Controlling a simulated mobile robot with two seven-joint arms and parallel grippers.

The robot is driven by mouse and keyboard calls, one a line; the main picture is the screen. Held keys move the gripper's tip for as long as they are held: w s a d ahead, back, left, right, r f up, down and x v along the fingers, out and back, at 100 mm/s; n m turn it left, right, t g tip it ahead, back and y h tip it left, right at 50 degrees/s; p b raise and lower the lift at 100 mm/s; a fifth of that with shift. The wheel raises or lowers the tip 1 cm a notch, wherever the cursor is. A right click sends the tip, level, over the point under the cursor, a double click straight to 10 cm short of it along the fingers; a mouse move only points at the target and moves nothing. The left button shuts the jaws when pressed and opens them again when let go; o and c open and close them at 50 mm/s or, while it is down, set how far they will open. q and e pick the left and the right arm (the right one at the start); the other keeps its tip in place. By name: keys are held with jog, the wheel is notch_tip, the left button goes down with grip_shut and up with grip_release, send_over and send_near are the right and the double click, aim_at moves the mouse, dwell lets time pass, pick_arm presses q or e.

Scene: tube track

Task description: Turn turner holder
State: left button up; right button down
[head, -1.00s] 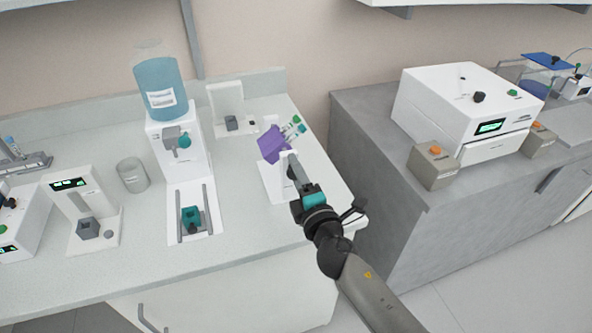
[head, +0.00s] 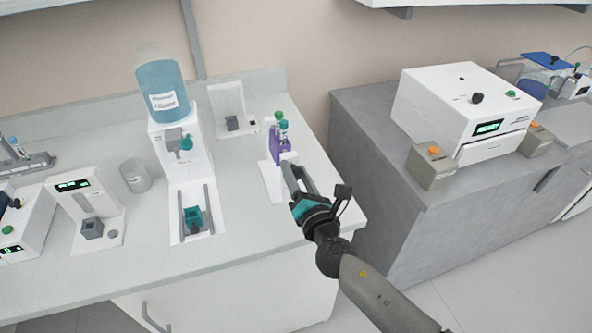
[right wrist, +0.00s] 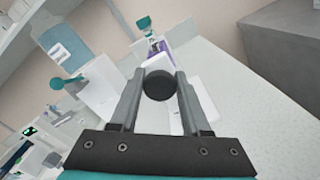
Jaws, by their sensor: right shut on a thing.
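The purple turner holder (head: 273,147) stands upright on its white turner stand (head: 268,182) on the bench. Tubes with green and teal caps (head: 283,125) stick up out of it. My right gripper (head: 290,166) is at the near side of the stand. In the right wrist view, the fingers (right wrist: 160,76) are shut on a dark round knob (right wrist: 159,87), with the purple holder (right wrist: 161,54) just beyond it. The knob is hidden in the head view. My left gripper is not in view.
A dispenser with a blue bottle (head: 165,90) stands to the left of the turner. A beaker (head: 135,176) and small white devices stand further left. A white boxy machine (head: 462,110) is on the grey counter at the right, across a gap.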

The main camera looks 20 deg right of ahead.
jog(key=shift+n, duration=0.7)
jog(key=shift+c, duration=2)
grip_release()
jog(key=s+b, duration=0.2)
jog(key=s, duration=1.3)
jog(key=shift+s+d, duration=0.15)
jog(key=shift+d, duration=0.1)
